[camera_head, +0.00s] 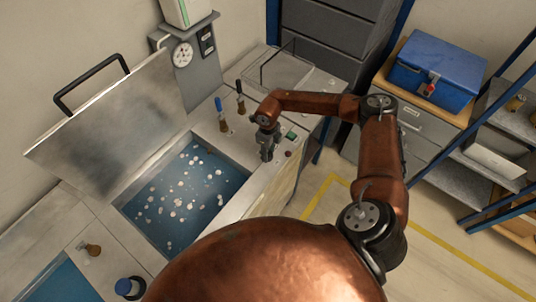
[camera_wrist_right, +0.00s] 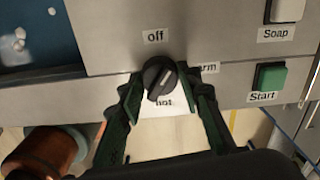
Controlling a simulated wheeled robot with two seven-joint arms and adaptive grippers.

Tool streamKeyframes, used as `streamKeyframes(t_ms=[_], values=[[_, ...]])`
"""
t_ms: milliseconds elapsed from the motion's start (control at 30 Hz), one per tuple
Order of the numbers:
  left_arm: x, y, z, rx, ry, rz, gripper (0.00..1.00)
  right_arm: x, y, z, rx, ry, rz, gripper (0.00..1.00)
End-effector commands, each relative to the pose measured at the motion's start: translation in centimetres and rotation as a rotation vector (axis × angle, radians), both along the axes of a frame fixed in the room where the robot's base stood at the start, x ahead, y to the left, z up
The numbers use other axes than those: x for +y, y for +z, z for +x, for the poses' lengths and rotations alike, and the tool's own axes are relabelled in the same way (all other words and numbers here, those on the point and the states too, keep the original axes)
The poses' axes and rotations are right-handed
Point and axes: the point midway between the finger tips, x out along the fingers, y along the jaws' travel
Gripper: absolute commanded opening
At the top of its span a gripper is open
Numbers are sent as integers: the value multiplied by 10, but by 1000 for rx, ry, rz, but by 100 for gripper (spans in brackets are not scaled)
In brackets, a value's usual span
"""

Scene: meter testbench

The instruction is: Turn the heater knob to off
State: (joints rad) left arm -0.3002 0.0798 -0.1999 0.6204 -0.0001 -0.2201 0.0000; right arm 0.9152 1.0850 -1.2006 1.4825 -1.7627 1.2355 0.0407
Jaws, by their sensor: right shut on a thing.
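The heater knob (camera_wrist_right: 160,78) is a round black dial with a raised grip on the bench's grey front panel, seen in the right wrist view. Labels around it read "off" above, "warm" to the right, partly covered, and "hot" below. Its grip ridge slants from upper right to lower left; which end is the pointer is hard to tell. My right gripper (camera_wrist_right: 160,88) has its dark green fingers on both sides of the knob, shut on it. In the head view the right gripper (camera_head: 267,150) is at the bench's front edge and the knob cannot be made out. My left gripper is not in view.
A green Start button (camera_wrist_right: 270,76) and a white Soap button (camera_wrist_right: 287,10) sit right of the knob. A water basin (camera_head: 180,190) with white floating bits has its lid (camera_head: 110,115) raised. A blue toolbox (camera_head: 435,70) is at right.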

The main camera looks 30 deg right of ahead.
Motion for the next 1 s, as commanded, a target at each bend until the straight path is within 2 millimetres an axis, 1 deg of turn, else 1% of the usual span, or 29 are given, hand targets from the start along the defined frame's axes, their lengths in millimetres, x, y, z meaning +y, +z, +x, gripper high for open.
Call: streamKeyframes(t_ms=[33,100,500,733,1000], values=[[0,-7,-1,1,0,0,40,-1,-2,1,-3,43,-1,8],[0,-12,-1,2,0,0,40,-1,-2,1,-4,110,0,8],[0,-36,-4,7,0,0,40,-1,-1,1,-2,447,-1,8],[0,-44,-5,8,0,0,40,-1,0,1,-3,571,-1,8],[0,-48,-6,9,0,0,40,-1,1,2,-4,638,-2,8]])
